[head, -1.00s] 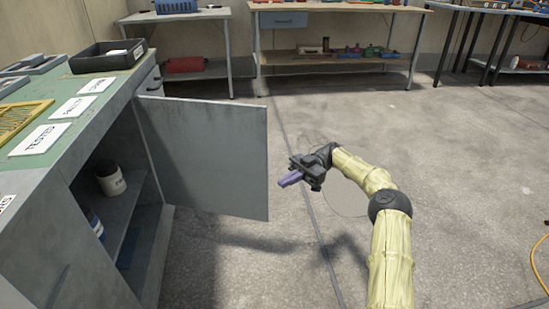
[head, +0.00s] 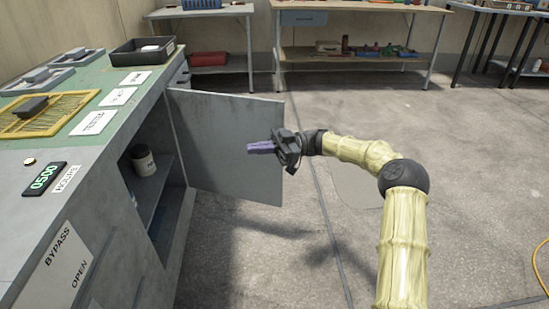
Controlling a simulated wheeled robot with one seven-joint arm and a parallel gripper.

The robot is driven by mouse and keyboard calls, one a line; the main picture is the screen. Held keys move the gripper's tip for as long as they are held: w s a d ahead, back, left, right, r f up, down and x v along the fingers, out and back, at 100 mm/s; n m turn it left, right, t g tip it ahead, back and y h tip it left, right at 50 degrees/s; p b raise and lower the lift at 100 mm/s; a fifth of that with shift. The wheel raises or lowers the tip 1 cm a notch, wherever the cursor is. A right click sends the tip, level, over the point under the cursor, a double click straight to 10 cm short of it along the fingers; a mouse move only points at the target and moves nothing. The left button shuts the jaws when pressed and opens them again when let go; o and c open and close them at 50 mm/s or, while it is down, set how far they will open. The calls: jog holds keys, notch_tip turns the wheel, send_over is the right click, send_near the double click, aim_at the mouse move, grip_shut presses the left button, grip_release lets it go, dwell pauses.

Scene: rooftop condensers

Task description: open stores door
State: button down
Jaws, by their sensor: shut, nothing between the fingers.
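The stores door (head: 222,135) is a flat grey panel on the cabinet (head: 120,215) under the green-topped bench. It stands swung wide open, hinged at the cabinet's far side. My gripper (head: 250,147) has purple fingers, shut and empty. In the picture it overlaps the right part of the door's near face; I cannot tell whether it touches the panel. Through the opening a white jar with a dark lid (head: 143,160) shows on a shelf. The lower inside is partly hidden in shadow.
On the bench top are a black tray (head: 142,57), a yellow rack (head: 45,115), labels and a display reading 0500 (head: 44,179). Workbenches (head: 360,60) stand along the back wall. The concrete floor (head: 460,190) to the right is mostly clear, with a yellow cable (head: 538,265).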

jog(key=w+a+r+m+t+h+p, duration=0.3)
jog(key=a+r+m+t+p, duration=0.5)
jog(key=t, duration=0.5)
jog(key=s+d+f+m+t+h+p, duration=0.1)
jog(key=s+d+m+h+p, duration=0.2)
jog(key=s+d+m+h, duration=0.35)
jog(key=s+d+m+t+h+p, duration=0.1)
jog(key=s+d+m+h+p, duration=0.25)
jog(key=d+h, duration=0.55)
jog(key=s+d+m+g+p, duration=0.2)
jog(key=s+d+g, duration=0.1)
jog(key=s, duration=0.7)
jog(key=s+d+m+g+p, duration=0.2)
jog(key=s+d, duration=0.3)
jog(key=s, duration=0.6)
jog(key=shift+d+f+m+g, duration=0.3)
jog(key=shift+d+m+g, duration=0.15)
jog(key=shift+m, duration=0.25)
jog(key=shift+w, duration=0.1)
